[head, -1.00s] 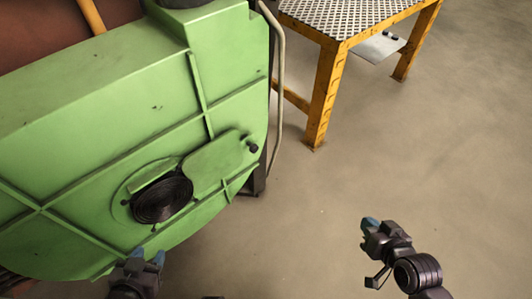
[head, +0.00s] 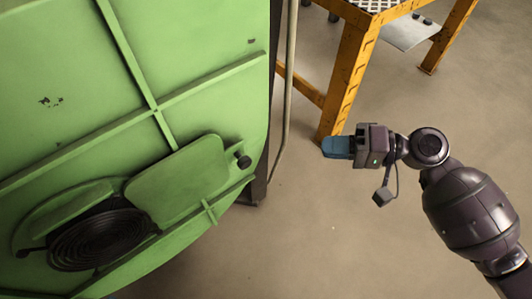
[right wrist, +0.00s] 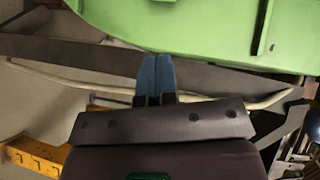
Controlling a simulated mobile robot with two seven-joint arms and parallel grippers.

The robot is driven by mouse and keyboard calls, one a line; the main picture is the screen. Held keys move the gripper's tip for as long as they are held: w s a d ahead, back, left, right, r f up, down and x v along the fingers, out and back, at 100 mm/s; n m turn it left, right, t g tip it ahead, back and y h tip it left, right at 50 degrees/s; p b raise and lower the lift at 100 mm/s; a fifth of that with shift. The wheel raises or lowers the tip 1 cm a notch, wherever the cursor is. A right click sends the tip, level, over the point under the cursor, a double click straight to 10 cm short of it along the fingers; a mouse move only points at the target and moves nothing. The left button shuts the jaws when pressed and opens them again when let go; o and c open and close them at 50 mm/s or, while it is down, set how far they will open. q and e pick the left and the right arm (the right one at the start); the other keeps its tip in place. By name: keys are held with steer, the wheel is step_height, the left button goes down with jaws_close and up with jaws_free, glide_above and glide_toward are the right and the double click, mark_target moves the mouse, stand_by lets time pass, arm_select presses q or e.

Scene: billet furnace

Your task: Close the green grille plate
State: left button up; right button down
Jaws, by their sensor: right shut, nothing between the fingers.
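The green grille plate (head: 178,180) is a flat, rounded green plate on the face of the large green furnace housing (head: 200,40). A black knob (head: 243,161) sits at its right end. The plate is swung to the right, and the round black coiled grille (head: 100,238) to its left is uncovered. My right gripper (head: 336,147) is to the right of the knob, apart from it, with its blue fingers together and empty. The blue fingers (right wrist: 156,77) also show in the right wrist view, below the green housing's edge (right wrist: 190,25). My left gripper is out of view.
A yellow steel frame (head: 346,82) with a patterned metal top stands behind my right gripper. A pale pipe (head: 290,80) runs down beside the housing's right edge. The floor (head: 460,130) on the right is clear.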

mark_target(200, 183)
arm_select(q)
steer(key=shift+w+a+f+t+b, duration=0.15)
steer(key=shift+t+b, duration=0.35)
steer(key=shift+b, duration=0.55)
arm_select(e)
steer(key=s+x, duration=0.2)
steer(key=x, duration=1.1)
steer(key=shift+s+a, duration=0.25)
steer(key=shift+s, duration=0.15)
arm_select(q)
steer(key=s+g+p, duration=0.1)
steer(key=p, duration=0.4)
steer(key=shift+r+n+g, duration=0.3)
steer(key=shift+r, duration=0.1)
arm_select(e)
steer(key=s+a, duration=1)
steer(key=a, duration=0.4)
steer(key=shift+s, duration=0.25)
steer(key=shift+a, duration=0.15)
